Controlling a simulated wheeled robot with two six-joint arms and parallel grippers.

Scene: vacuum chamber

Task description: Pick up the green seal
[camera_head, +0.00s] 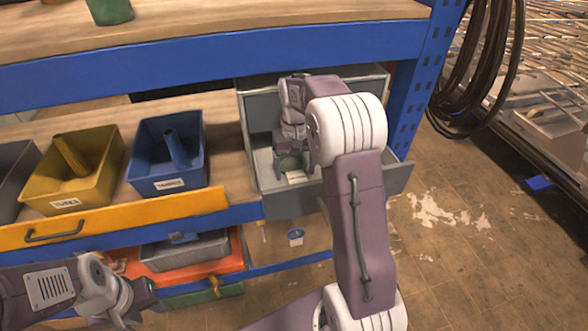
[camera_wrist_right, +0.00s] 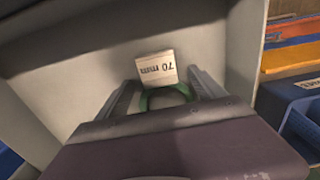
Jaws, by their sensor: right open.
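The green seal (camera_wrist_right: 167,93) lies in the open grey drawer, and only part of its curve shows between my right gripper's fingers in the right wrist view. A pale tag marked "70 mm" (camera_wrist_right: 157,68) is just beyond it. In the head view the seal (camera_head: 290,160) is mostly hidden under my right gripper (camera_head: 292,166). My right gripper is open, with one finger on each side of the seal; I cannot tell whether they touch it. My left gripper (camera_head: 137,302) is low at the left, away from the drawer, and its jaws are unclear.
The grey drawer (camera_head: 397,180) has raised walls around my right gripper. Yellow (camera_head: 45,180) and blue (camera_head: 190,180) bins stand left of it. A blue-edged shelf (camera_head: 200,57) runs above. Black cables (camera_head: 440,90) hang at right. Open floor (camera_head: 450,260) lies at lower right.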

